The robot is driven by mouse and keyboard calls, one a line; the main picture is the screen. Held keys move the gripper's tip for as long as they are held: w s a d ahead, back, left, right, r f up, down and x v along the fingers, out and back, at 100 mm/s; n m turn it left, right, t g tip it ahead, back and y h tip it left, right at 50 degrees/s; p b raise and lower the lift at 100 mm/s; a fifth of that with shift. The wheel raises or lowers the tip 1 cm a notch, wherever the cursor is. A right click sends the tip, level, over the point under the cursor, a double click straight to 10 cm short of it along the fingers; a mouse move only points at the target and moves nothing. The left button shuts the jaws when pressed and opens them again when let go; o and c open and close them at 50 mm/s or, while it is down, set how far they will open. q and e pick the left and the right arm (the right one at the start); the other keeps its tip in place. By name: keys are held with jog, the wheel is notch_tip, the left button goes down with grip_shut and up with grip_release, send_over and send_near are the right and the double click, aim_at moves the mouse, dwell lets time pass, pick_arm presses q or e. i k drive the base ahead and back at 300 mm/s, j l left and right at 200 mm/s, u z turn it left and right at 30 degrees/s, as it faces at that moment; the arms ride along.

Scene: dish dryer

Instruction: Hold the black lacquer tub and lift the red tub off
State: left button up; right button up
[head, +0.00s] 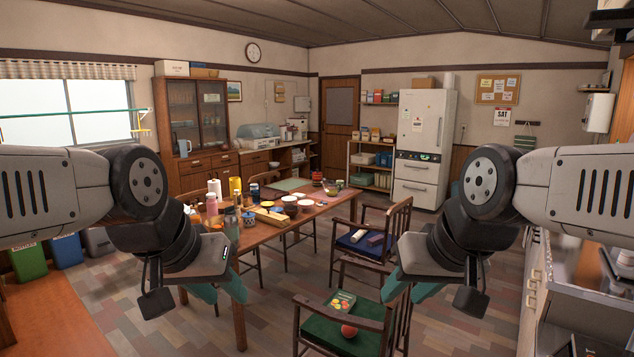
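The black lacquer tub and the red tub are too small to identify for certain from here. A small dark red vessel (317,177) stands near the far end of the wooden table, and red bowls with pale insides (289,199) stand nearer its middle. My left gripper (219,290) hangs in front of the table's near end, with its teal fingers apart and empty. My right gripper (411,288) hangs above the near chair's right side, also with its fingers apart and empty. Both are well away from the vessels.
The wooden table (262,231) carries several bottles, jars and a tray. A chair with a green cushion (342,335) holds a book and a red ball. Another chair (363,240) has a blue cushion. A counter (556,330) runs along the right. Patterned floor shows between.

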aim_at(317, 176)
jog(key=i+j+u, duration=0.6)
jog(key=i, duration=0.3)
jog(key=i+j+u, duration=0.35)
jog(key=i, duration=0.35)
jog(key=i+u, duration=0.4)
jog(key=i, duration=0.25)
jog(key=i+l+u, duration=0.15)
jog(key=i+u, duration=0.2)
jog(key=i, duration=1.45)
jog(key=i+j, duration=0.1)
jog(key=i, duration=0.95)
jog(key=i+l+z, duration=0.1)
jog(key=i+z, duration=0.2)
jog(key=i, duration=0.7)
jog(key=i+j+z, duration=0.1)
jog(key=i+z, duration=0.25)
jog(key=i, duration=0.6)
jog(key=i+z, duration=0.75)
jog(key=i+j+z, duration=0.15)
jog(key=i+z, duration=0.25)
jog(key=i+l+z, duration=0.2)
jog(key=i+z, duration=0.2)
jog(key=i, duration=0.15)
jog(key=i+z, duration=0.35)
jog(key=i, duration=0.25)
jog(key=i+j+z, duration=0.1)
jog(key=i+z, duration=0.3)
jog(key=i, duration=0.15)
jog(key=i+l, duration=0.1)
jog(key=i, duration=2.05)
